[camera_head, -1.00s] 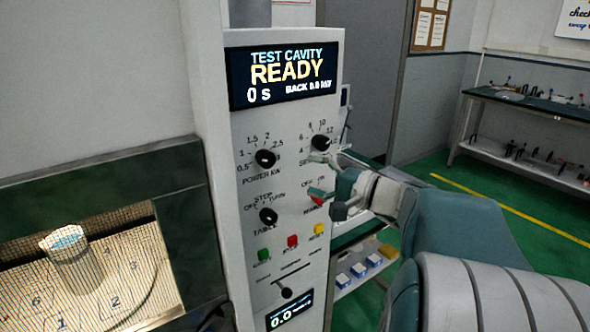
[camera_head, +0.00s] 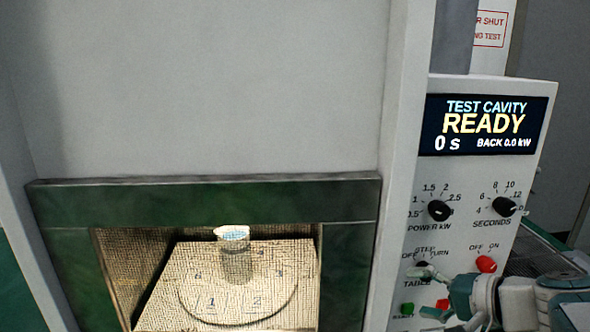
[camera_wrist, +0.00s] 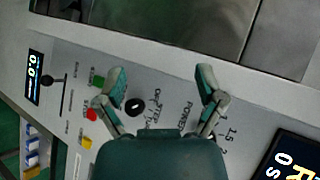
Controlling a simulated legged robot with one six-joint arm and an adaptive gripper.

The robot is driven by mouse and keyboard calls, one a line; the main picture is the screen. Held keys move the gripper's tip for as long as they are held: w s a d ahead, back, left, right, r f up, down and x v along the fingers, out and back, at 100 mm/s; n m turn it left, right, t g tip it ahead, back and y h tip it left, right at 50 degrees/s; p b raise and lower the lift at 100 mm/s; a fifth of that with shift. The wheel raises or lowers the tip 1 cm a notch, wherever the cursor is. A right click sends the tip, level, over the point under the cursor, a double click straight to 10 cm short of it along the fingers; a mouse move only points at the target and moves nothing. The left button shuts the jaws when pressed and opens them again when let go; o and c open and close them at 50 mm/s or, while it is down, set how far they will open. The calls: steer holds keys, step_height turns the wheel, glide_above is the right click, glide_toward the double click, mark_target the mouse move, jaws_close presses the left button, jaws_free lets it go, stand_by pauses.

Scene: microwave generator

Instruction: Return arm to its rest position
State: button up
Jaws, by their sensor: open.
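My gripper (camera_head: 430,291) is at the lower right of the head view, in front of the lower part of the control panel (camera_head: 470,185). Its two fingers are spread with nothing between them. In the wrist view my gripper (camera_wrist: 160,76) also shows open, with the black table knob (camera_wrist: 135,107) seen between the fingers. Whether a fingertip touches the panel cannot be told. The arm comes in from the lower right corner of the head view.
The display (camera_head: 487,125) reads READY, 0 s. The power knob (camera_head: 439,210), seconds knob (camera_head: 504,207) and red switch (camera_head: 486,264) sit below it. A cup (camera_head: 232,238) stands on the numbered turntable (camera_head: 230,310) behind the mesh window.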

steer(key=s+a+f+n+g+h, duration=0.2)
steer(key=s+a+f+n+h, duration=0.1)
steer(key=s, duration=0.3)
steer(key=s+a+f+n+g+h, duration=0.2)
steer(key=s+a+f+n+h, duration=0.1)
steer(key=s+f+n+h, duration=0.1)
steer(key=shift+s+f+n+h, duration=0.4)
steer(key=shift+s+n+h, duration=0.2)
steer(key=shift+s+n, duration=0.4)
steer(key=shift+a, duration=0.1)
stand_by(0.8)
